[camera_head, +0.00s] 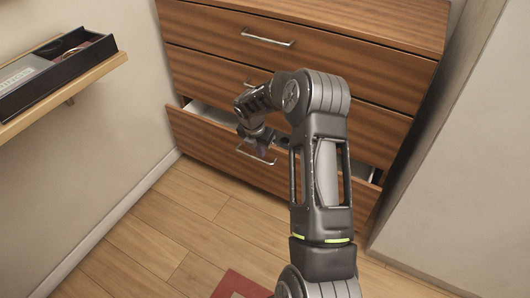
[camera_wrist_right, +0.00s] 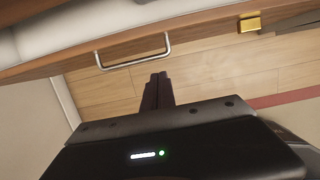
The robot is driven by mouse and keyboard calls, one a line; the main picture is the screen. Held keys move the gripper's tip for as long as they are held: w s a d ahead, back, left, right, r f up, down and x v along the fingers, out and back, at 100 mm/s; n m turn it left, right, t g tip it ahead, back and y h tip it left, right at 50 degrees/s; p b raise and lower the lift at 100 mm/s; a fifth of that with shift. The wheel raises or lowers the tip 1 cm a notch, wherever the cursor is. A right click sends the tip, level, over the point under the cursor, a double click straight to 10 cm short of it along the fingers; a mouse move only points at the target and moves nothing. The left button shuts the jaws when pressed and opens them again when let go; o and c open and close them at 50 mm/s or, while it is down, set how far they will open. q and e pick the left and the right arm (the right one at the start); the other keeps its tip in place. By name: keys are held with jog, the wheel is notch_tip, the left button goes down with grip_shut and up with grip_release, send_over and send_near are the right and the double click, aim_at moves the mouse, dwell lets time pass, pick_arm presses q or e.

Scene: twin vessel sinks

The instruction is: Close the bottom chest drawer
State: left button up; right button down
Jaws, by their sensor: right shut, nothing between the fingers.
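The wooden chest (camera_head: 300,60) stands against the back wall. Its bottom drawer (camera_head: 205,135) is pulled partly out, with a gap showing its pale inside above the front panel. The drawer's metal handle (camera_head: 252,156) is on its front; it also shows in the right wrist view (camera_wrist_right: 133,66). My right gripper (camera_head: 263,150) is at the drawer front by the handle, pointing down. In the right wrist view its dark fingers (camera_wrist_right: 158,82) are together and empty, just beside the handle's right end. I cannot tell whether they touch it. My left gripper is not in view.
A wall shelf (camera_head: 70,85) with a black tray (camera_head: 60,72) is at the left. A wall (camera_head: 470,150) stands close to the chest's right side.

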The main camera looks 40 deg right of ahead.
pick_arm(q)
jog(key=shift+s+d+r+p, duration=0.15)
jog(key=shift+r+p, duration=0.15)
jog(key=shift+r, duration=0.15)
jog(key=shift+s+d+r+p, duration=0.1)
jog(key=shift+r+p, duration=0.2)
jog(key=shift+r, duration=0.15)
pick_arm(e)
jog(key=v, duration=0.5)
jog(key=shift+s+a+r, duration=0.1)
jog(key=shift+a+r, duration=0.05)
jog(key=shift+r, duration=0.2)
